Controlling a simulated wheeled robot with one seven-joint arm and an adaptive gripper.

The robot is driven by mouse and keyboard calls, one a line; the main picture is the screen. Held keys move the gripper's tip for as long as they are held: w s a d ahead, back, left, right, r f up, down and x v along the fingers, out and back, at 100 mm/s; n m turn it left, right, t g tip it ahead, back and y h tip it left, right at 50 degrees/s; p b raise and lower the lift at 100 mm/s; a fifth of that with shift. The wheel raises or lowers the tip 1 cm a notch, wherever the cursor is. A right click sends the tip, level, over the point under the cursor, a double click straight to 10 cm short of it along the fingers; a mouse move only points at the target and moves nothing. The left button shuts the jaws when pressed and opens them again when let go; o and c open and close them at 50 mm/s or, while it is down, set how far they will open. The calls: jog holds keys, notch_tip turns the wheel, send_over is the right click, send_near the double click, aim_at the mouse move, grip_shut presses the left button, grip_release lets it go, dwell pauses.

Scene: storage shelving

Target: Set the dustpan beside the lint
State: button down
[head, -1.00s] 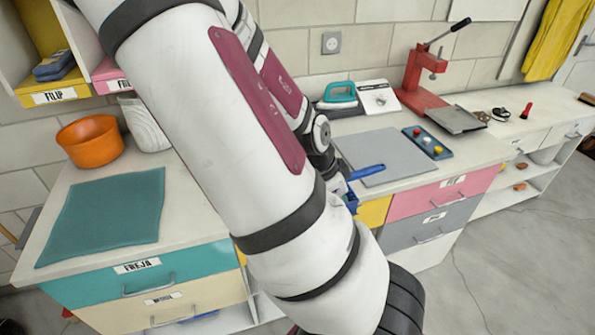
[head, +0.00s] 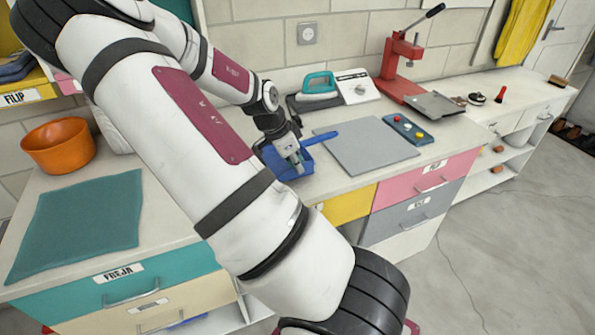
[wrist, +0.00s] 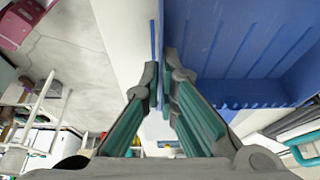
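The blue dustpan (head: 273,164) is at the worktop, left of the grey board, with its blue handle (head: 321,134) pointing right toward the board. My gripper (head: 297,163) points down at the dustpan and appears shut on its side wall. In the wrist view the dustpan's ribbed blue inside (wrist: 235,45) fills the upper right, and the fingertips of my gripper (wrist: 161,75) pinch a thin blue edge. Whether the dustpan touches the worktop is unclear. I cannot pick out the lint with certainty.
The grey board (head: 365,145), a tray with coloured knobs (head: 409,129), a teal iron (head: 319,85) and a red press (head: 400,70) stand to the right and behind. A teal mat (head: 75,225) and orange bowl (head: 59,146) are at left. Worktop between mat and dustpan is mostly hidden by my arm.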

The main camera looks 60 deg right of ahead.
jog(key=shift+f, duration=1.1)
jog(key=shift+f, duration=0.15)
jog(key=c, duration=1.8)
grip_release()
